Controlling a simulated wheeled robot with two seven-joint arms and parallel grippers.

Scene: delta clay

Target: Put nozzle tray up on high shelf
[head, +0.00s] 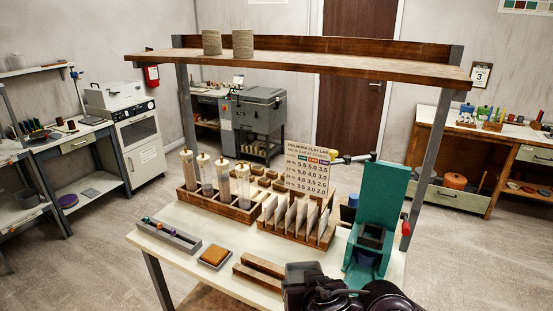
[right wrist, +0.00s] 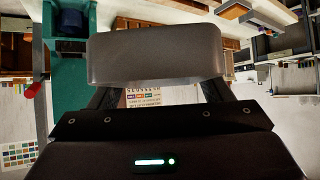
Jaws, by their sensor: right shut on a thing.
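A long grey tray (head: 184,241) with several small coloured pieces, which I take to be the nozzle tray, lies at the left front of the table (head: 217,229). The high shelf (head: 330,66) is a wooden board on grey posts above the table. My right gripper (head: 306,284) is at the bottom of the head view, over the table's front right and well right of the tray. In the right wrist view a plain grey block (right wrist: 155,53) sits across the two dark fingers; its identity is unclear. My left gripper is not in view.
Two beige cylinders (head: 243,44) stand left of the shelf's middle; its right part is clear.

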